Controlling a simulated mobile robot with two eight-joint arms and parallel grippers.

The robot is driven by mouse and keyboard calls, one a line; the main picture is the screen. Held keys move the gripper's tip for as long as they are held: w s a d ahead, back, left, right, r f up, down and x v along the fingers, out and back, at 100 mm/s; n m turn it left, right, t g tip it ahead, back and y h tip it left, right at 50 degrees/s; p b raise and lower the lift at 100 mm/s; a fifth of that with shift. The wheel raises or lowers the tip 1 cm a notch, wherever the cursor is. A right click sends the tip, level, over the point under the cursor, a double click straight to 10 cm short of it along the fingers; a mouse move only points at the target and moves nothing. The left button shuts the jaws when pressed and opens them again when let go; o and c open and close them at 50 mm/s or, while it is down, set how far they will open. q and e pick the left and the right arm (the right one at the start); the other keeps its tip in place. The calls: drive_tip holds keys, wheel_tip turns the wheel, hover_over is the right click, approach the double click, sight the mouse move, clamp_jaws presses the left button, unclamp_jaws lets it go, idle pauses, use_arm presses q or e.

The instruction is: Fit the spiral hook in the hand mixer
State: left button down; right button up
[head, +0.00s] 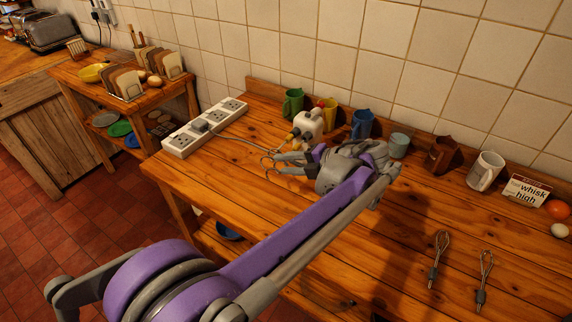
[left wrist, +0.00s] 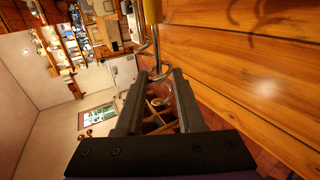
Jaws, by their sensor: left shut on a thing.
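The white hand mixer (head: 309,122) stands near the back of the wooden table, with its cord trailing to a power strip. My left gripper (head: 279,163) is in front of it and shut on the spiral hook (head: 267,161). In the left wrist view the hook's curved wire (left wrist: 156,68) shows between the two dark fingers (left wrist: 153,88). A yellow piece (left wrist: 150,11) is above the wire there. In the head view a yellow piece (head: 292,138) lies close to the mixer's lower side. I cannot tell whether hook and mixer touch. My right gripper is not in view.
Two wire whisks (head: 439,257) (head: 484,279) lie at the right front. A "whisk high" card (head: 526,190), white mug (head: 485,171), brown jug (head: 441,156), blue cup (head: 362,124) and green cup (head: 293,102) line the back. The power strip (head: 204,127) is at the left edge.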

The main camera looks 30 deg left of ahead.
use_arm(q)
drive_tip(key=shift+w, duration=1.05)
drive_tip(key=shift+c, duration=2.2)
unclamp_jaws()
drive_tip(key=shift+d, duration=0.1)
drive_tip(key=v, duration=1)
drive_tip(key=shift+d+r, duration=0.25)
drive_tip(key=shift+d, duration=0.1)
